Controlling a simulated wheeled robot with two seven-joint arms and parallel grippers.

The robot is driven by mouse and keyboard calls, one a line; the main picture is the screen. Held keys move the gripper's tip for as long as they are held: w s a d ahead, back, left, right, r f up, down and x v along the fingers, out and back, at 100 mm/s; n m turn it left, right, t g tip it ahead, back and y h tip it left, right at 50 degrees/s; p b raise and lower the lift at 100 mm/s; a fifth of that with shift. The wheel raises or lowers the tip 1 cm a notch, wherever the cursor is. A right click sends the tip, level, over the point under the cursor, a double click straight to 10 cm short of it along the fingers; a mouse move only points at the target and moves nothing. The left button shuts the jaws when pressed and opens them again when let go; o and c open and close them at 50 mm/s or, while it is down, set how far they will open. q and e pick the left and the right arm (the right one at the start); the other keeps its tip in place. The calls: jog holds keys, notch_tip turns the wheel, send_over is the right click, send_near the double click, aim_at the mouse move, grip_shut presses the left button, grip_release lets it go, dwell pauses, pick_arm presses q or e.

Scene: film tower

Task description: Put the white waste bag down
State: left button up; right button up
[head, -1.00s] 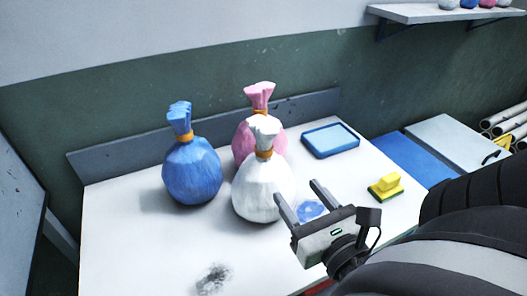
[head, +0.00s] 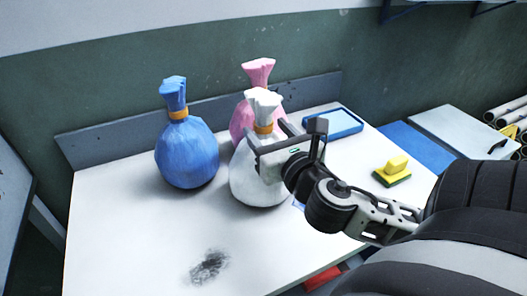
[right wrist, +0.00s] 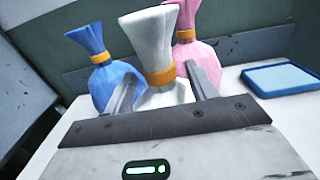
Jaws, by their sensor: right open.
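The white waste bag (head: 257,186) stands upright on the white table (head: 130,222), its neck tied with an orange band. It also shows in the right wrist view (right wrist: 152,32). My right gripper (head: 267,130) is open at the bag's upper part. In the right wrist view the gripper's fingers (right wrist: 162,90) lie on either side of the bag just below the band; I cannot tell whether they touch it. The gripper hides part of the bag's right side in the head view. My left gripper is not in view.
A blue bag (head: 187,155) stands to the left of the white bag and a pink bag (head: 257,75) close behind it. A blue tray (head: 335,124) and a yellow-green sponge (head: 393,170) lie to the right. A dark smudge (head: 209,267) marks the clear front of the table.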

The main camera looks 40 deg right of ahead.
jog(key=shift+x, duration=1.3)
grip_shut()
jog(key=shift+r, duration=0.1)
jog(key=shift+r, duration=0.1)
